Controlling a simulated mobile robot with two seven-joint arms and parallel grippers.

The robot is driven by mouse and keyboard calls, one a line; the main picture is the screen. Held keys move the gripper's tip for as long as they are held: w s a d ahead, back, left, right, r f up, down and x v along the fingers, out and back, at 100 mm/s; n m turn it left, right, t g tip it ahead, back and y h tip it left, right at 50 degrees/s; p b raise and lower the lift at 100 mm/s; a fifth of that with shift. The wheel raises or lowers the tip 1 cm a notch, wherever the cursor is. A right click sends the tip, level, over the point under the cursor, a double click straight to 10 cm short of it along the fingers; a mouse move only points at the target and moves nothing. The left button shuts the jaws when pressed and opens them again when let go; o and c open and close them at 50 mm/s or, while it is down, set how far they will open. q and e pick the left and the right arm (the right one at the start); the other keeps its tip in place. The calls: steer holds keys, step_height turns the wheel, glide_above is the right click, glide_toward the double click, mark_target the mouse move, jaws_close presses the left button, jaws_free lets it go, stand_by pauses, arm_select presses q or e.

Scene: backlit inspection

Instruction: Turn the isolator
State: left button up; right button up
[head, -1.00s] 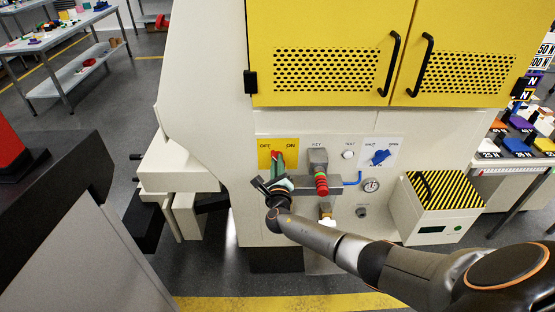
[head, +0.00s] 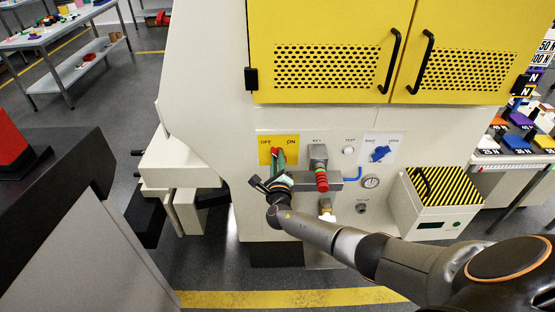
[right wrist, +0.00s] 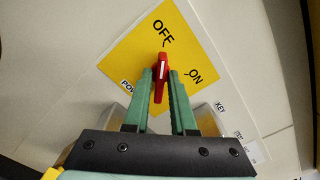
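The isolator is a red handle (right wrist: 161,70) with a white line, on a yellow plate (right wrist: 128,62) marked OFF and ON. The line points at OFF. In the head view the yellow plate (head: 265,155) is at the left of the panel, its handle partly hidden by my gripper. My right gripper (right wrist: 161,76) has its green fingers on both sides of the handle, the tips close against it, and looks shut on it. It also shows in the head view (head: 279,157). My left gripper is not in view.
Right of the isolator are a grey key block (head: 319,153) with red and green rings below it, a blue knob (head: 381,154) and a gauge (head: 370,181). A striped box (head: 436,192) stands lower right. Yellow doors (head: 330,50) are above.

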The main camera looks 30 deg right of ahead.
steer(key=shift+o, duration=1.3)
steer(key=p+v, duration=0.2)
steer(key=v, duration=1)
steer(key=shift+s, duration=0.3)
steer(key=shift+a, duration=0.1)
